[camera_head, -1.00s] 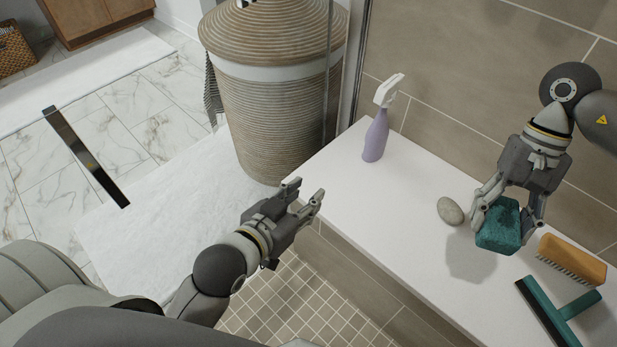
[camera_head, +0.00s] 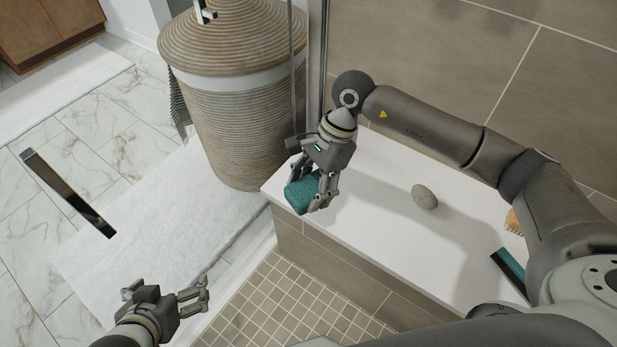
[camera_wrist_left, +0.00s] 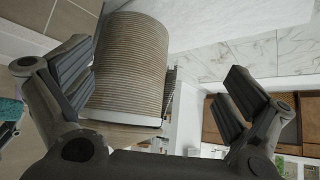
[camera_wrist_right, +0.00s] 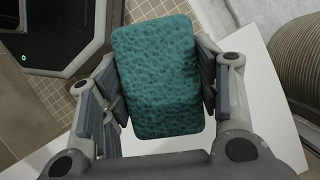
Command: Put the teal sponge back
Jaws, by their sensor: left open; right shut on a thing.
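The teal sponge (camera_head: 301,193) is held between the fingers of my right gripper (camera_head: 316,193), over the left end of the white bench (camera_head: 384,231). In the right wrist view the sponge (camera_wrist_right: 157,78) fills the space between the fingers, with the bench's white top and floor tiles below it. The sponge also shows partly at the left edge of the left wrist view (camera_wrist_left: 9,109). My left gripper (camera_head: 166,297) is open and empty, low over the bath mat's near end, away from the bench. It is also open in the left wrist view (camera_wrist_left: 160,105).
A grey stone (camera_head: 425,197) lies on the bench. An orange brush (camera_head: 514,222) and a teal squeegee (camera_head: 510,270) lie further right, partly hidden by my right arm. A ribbed hamper (camera_head: 240,130) stands behind the bench's left end, near a glass-panel edge.

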